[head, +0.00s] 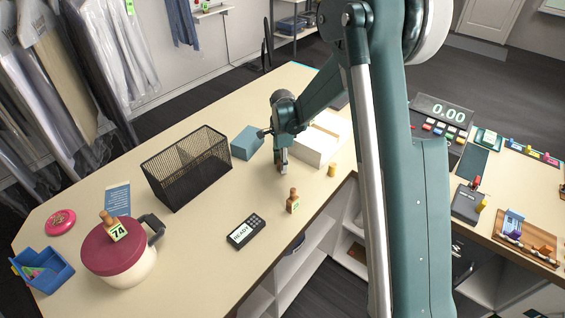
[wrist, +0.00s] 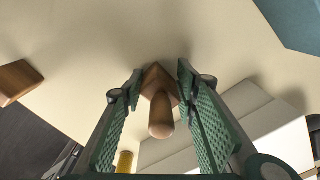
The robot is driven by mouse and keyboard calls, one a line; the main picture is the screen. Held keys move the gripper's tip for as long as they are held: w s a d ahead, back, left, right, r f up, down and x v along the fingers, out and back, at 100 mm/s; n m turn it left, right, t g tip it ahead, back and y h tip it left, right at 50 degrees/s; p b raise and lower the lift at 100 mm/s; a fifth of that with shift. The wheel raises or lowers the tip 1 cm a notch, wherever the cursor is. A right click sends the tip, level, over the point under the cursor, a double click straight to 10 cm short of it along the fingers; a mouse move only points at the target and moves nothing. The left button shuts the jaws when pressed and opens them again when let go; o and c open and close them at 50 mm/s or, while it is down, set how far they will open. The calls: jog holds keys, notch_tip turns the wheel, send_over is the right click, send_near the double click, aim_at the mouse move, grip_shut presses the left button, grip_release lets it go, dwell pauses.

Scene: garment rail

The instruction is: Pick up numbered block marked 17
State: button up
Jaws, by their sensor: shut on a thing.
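My gripper (head: 281,168) is low over the beige counter in the head view, beside a white box. In the wrist view its two green fingers (wrist: 161,82) are closed around a small wooden block with a rounded knob (wrist: 160,119). I cannot see a number on this held block, nor tell whether it touches the counter. Another knobbed wooden block (head: 293,203) stands on the counter nearer the front edge; its label is too small to read. A third block, marked 74 (head: 117,231), sits on the red lid of a cream pot.
A black mesh basket (head: 187,169) and a blue box (head: 246,143) stand left of my gripper. The white box (head: 318,146) and a yellow cylinder (head: 332,170) are to its right. The counter's left middle has bare room.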

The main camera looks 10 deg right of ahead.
jog(key=shift+r, duration=5)
